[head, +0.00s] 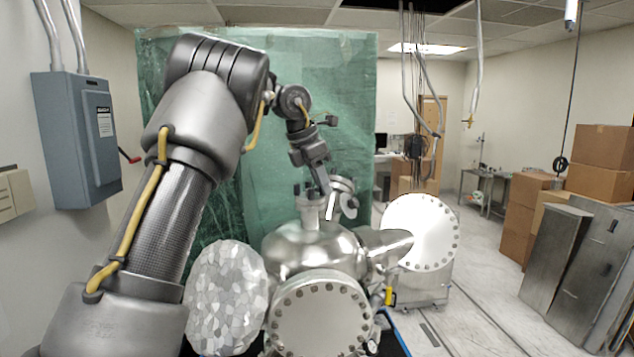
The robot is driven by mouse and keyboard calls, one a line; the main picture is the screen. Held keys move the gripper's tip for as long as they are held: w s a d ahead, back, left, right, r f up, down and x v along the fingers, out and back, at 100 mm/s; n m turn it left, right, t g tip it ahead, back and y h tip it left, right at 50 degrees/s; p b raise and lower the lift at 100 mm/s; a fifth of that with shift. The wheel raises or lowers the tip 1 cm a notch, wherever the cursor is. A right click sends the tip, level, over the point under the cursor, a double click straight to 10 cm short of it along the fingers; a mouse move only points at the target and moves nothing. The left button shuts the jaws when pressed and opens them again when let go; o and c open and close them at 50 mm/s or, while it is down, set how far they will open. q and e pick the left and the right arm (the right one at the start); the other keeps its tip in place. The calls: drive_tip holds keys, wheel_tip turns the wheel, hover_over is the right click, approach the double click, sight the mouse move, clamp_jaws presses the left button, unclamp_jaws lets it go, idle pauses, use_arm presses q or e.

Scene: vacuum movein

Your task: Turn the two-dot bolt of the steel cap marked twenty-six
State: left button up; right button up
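A polished steel vacuum chamber (300,246) stands in front of me with several round caps. A large bolted cap (320,318) faces me and another (422,232) is on the right. Small ports (309,208) with dark bolts stand on top, and a small tilted cap (343,186) is beside them. No number or dot marks can be read, so I cannot tell which cap is twenty-six. My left gripper (325,189) points down at the small top ports, very close to them; contact and finger opening cannot be made out. My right gripper is out of view.
A pale faceted disc (225,298) is at the chamber's left. A green sheeted panel (345,100) stands behind. Cardboard boxes (600,160) and grey metal panels (560,262) line the right side. Cables hang from the ceiling. The floor (480,265) right of the chamber is mostly clear.

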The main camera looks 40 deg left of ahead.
use_arm(q)
clamp_jaws()
drive_tip(key=n+y, duration=0.1)
drive_tip(key=n, duration=0.2)
drive_tip(key=shift+n+y, duration=0.3)
drive_tip(key=shift+n, duration=0.1)
drive_tip(key=shift+n+y, duration=0.7)
drive_tip(key=shift+n, duration=1.2)
drive_tip(key=shift+f, duration=0.1)
drive_tip(key=shift+o, duration=0.6)
unclamp_jaws()
drive_tip(key=shift+d, duration=0.1)
